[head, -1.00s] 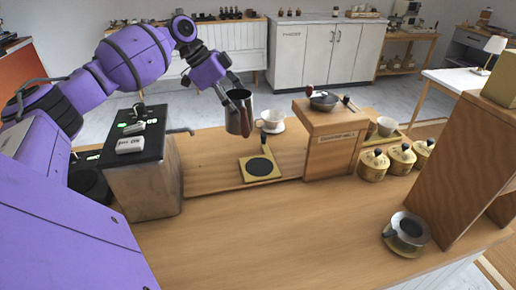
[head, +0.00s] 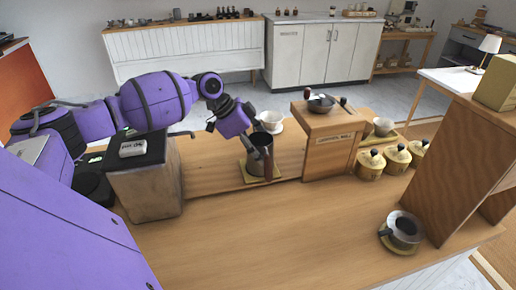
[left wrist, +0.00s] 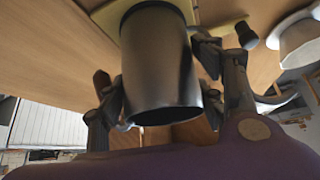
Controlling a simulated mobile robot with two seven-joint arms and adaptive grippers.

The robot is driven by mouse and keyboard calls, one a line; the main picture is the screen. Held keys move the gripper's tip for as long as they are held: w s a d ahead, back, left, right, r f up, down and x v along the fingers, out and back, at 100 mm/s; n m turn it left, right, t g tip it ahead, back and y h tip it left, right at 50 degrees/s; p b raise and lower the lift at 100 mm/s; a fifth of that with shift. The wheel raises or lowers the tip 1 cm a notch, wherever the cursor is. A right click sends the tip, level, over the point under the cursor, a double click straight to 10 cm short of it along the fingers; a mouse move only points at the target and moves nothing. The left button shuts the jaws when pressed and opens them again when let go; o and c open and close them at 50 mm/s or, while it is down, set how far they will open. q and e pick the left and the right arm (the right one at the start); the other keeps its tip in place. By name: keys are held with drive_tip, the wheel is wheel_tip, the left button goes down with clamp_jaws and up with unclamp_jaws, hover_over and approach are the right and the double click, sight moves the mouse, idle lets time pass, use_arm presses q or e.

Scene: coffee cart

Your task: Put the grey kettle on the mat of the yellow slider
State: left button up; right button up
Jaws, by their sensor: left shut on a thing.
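The grey kettle (head: 256,160), with a brown handle, is upright at the yellow slider (head: 247,178) in the head view. It hides the slider's dark round mat; I cannot tell whether its base touches the mat. My left gripper (head: 250,138) comes in from the upper left and is shut on the kettle. In the left wrist view the kettle (left wrist: 158,65) fills the middle, between the fingers of the gripper (left wrist: 172,88). Part of the yellow slider (left wrist: 108,14) shows behind it. My right gripper is out of view.
A white cup on a saucer (head: 270,121) stands just behind the kettle. A wooden box (head: 330,150) with a dark bowl stands to the right, and a black-topped machine (head: 146,185) to the left.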

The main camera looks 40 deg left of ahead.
use_arm(q)
drive_tip(key=o, duration=1.6)
drive_tip(key=shift+f, duration=0.1)
drive_tip(key=v, duration=1.2)
drive_tip(key=shift+p, duration=0.4)
